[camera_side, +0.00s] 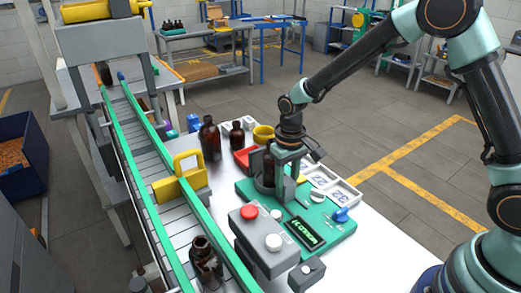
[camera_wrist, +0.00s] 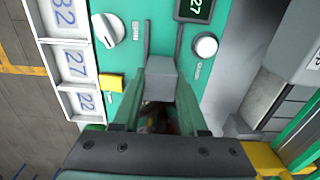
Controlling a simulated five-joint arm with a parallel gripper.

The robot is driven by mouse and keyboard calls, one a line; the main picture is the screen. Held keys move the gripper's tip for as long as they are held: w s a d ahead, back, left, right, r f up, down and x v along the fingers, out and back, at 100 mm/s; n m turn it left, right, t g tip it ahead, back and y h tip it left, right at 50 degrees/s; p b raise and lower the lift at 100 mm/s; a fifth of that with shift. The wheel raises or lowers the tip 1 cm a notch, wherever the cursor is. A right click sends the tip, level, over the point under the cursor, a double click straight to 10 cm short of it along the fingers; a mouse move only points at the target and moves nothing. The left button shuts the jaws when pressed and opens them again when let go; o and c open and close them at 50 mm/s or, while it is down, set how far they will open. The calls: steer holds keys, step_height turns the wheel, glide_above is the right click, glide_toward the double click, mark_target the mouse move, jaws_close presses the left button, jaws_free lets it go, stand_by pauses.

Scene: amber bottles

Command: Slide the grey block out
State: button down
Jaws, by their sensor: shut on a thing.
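The grey block (camera_wrist: 162,78) shows in the wrist view between the tips of my green fingers, in a grey channel on the green station (camera_wrist: 128,12). My gripper (camera_wrist: 162,68) is shut on it. In the side view my gripper (camera_side: 281,186) points down at the station (camera_side: 335,228), beside a dark amber bottle (camera_side: 268,168) standing at its back. In that view the fingers and holder mostly hide the block. The wrist view shows something dark and brown between the fingers, below the block.
A white tray (camera_side: 344,192) with number cards lies along the station's right side. A control box with red and white buttons (camera_side: 262,236) stands in front. Amber bottles (camera_side: 209,138) stand behind. A conveyor (camera_side: 172,215) with green rails runs at left.

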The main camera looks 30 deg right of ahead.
mark_target(295, 208)
steer(key=shift+r, duration=0.1)
stand_by(0.7)
steer(key=shift+s, duration=2)
steer(key=shift+c, duration=2.2)
jaws_free()
step_height(295, 208, up, 12)
steer(key=shift+r, duration=0.1)
